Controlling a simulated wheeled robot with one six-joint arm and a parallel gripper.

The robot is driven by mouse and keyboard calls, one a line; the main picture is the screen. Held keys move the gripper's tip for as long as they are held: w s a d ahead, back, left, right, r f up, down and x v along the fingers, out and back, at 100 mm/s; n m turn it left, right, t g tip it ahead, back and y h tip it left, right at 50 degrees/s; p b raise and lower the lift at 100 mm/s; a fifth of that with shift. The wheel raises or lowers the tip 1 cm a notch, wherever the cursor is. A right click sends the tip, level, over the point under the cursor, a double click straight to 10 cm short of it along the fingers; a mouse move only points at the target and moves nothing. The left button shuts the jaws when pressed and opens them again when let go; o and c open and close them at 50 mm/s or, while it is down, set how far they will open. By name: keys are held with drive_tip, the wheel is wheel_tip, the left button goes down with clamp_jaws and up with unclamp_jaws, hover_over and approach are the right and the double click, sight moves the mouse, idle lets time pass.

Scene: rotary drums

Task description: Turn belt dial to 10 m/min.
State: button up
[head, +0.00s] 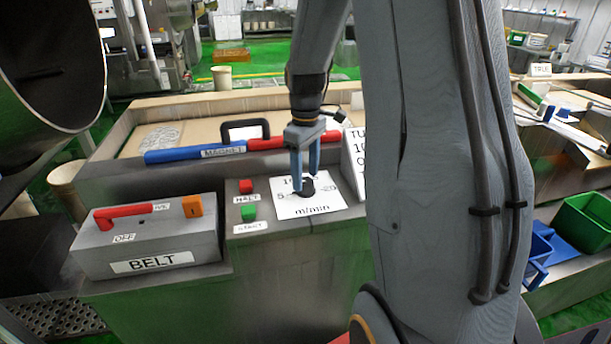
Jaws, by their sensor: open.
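The belt dial is a black knob (307,188) on a white scale plate (310,207) marked m/min, with 5 at the left, 20 at the right and a partly hidden number at the top. My gripper (306,178) points down over the knob, its two blue-grey fingers apart on either side of it. I cannot tell whether the fingers touch the knob. The knob's pointer direction is not clear, as the fingers cover part of it.
Left of the dial are a red HALT button (246,186) and a green START button (249,212). A grey BELT box (150,240) with a red lever (135,213) stands further left. A blue and red magnet bar (240,148) lies behind. A partly hidden sign (356,158) stands right of the dial.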

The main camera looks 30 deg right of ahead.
drive_tip(key=shift+f, duration=0.9)
drive_tip(key=shift+c, duration=0.3)
drive_tip(key=c, duration=1)
drive_tip(key=shift+m, duration=0.3)
drive_tip(key=m+p, duration=0.1)
drive_tip(key=m, duration=0.4)
drive_tip(key=shift+r+p, duration=0.1)
drive_tip(key=shift+p, duration=0.2)
drive_tip(key=m, duration=0.6)
drive_tip(key=shift+w+p, duration=0.1)
drive_tip(key=shift+p, duration=0.25)
